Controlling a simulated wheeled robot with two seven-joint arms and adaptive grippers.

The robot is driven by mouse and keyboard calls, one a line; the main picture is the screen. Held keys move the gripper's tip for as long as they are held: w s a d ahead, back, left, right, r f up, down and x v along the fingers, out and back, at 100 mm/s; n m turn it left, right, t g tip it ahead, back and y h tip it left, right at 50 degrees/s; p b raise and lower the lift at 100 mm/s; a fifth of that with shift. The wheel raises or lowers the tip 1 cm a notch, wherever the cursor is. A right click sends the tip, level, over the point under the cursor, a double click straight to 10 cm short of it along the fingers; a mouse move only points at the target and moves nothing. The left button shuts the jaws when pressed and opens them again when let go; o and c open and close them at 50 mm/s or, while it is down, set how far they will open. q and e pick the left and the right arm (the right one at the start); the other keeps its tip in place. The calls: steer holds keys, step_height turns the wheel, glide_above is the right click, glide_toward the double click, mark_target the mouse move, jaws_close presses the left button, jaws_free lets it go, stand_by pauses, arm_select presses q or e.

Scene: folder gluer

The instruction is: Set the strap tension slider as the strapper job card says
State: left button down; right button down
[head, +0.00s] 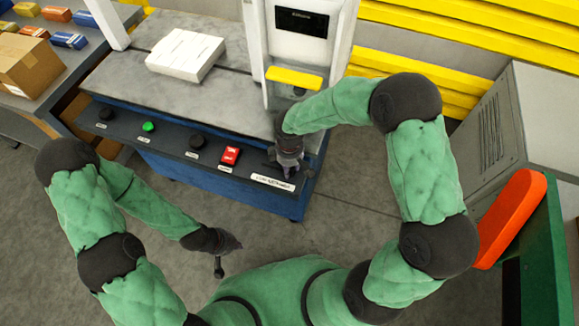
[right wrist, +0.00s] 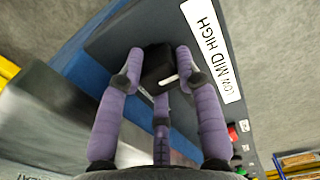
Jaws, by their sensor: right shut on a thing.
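The strapper's blue and grey machine has a dark front control ledge, and a white label reading LOW MID HIGH (right wrist: 212,50) sits at one end of it. The label also shows in the head view (head: 272,183). A black slider knob (right wrist: 158,62) with a white mark is between the fingers of my right gripper (right wrist: 155,78), which is shut on it. I cannot tell exactly which word the knob lines up with. In the head view my right gripper (head: 289,172) covers the knob. My left gripper (head: 229,258) is open and empty over the floor. I see no readable job card.
The ledge carries a red switch (head: 230,155), black knobs (head: 197,142) and a green button (head: 149,127). A cardboard box (head: 30,62) stands left. Grey cabinet right (head: 500,120).

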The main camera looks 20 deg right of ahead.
mark_target(278, 169)
steer(key=shift+w+a, duration=0.6)
steer(key=shift+a, duration=0.25)
steer(key=shift+w+a, duration=0.6)
steer(key=shift+a, duration=0.25)
steer(key=c, duration=0.8)
jaws_free()
steer(key=shift+c, duration=0.2)
steer(key=shift+r, duration=0.1)
step_height(278, 169, up, 12)
steer(key=shift+s+f, duration=0.1)
steer(key=shift+f, duration=0.1)
